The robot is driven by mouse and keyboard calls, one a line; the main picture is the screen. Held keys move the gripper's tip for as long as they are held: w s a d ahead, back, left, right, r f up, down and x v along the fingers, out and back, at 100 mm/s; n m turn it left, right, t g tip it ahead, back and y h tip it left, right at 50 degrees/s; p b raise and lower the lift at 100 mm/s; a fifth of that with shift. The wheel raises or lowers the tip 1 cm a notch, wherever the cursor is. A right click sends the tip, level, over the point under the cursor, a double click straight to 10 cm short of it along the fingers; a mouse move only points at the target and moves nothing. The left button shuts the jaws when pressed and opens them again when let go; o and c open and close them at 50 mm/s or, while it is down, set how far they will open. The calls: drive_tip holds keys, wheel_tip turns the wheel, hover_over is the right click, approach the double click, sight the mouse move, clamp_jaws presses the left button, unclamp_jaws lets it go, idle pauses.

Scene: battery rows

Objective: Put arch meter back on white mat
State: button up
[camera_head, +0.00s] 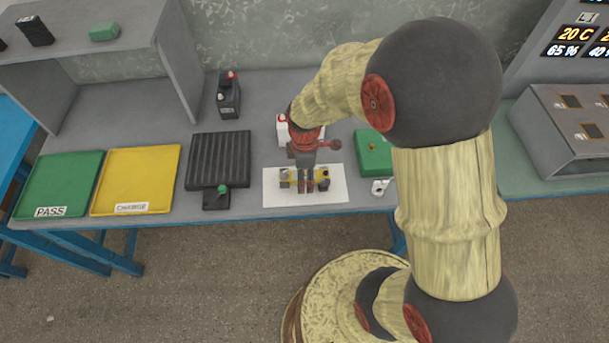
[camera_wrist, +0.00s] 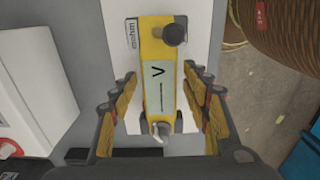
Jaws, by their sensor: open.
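The arch meter (camera_wrist: 157,85) is a yellow body with a pale display face marked "V", a dark knob at one end and a small "mohm" label. It is on the white mat (camera_head: 335,196) at the front of the bench, and its yellow body (camera_head: 317,173) shows partly behind my gripper in the head view. The mat also shows around it in the wrist view (camera_wrist: 204,22). My gripper (camera_head: 306,188) is directly above the meter. In the wrist view my gripper (camera_wrist: 162,105) is open, with one finger on each side of the meter and a gap to its body.
A black ribbed tray (camera_head: 220,158) lies left of the mat, with yellow (camera_head: 136,178) and green (camera_head: 60,183) trays further left. A green box (camera_head: 373,153) stands to the right. A black battery (camera_head: 229,98) stands behind. A white block (camera_wrist: 40,95) is close to the gripper.

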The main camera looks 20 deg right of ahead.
drive_tip(key=s+r+m+t+p, duration=0.25)
drive_tip(key=r+m+p, duration=0.2)
drive_tip(key=r, duration=1.75)
drive_tip(key=s+r+m+t, duration=0.3)
drive_tip(key=s+r+m, duration=0.7)
drive_tip(key=s, duration=0.1)
drive_tip(key=shift+s+b, duration=0.25)
drive_tip(key=shift+b, duration=0.2)
idle(1.6)
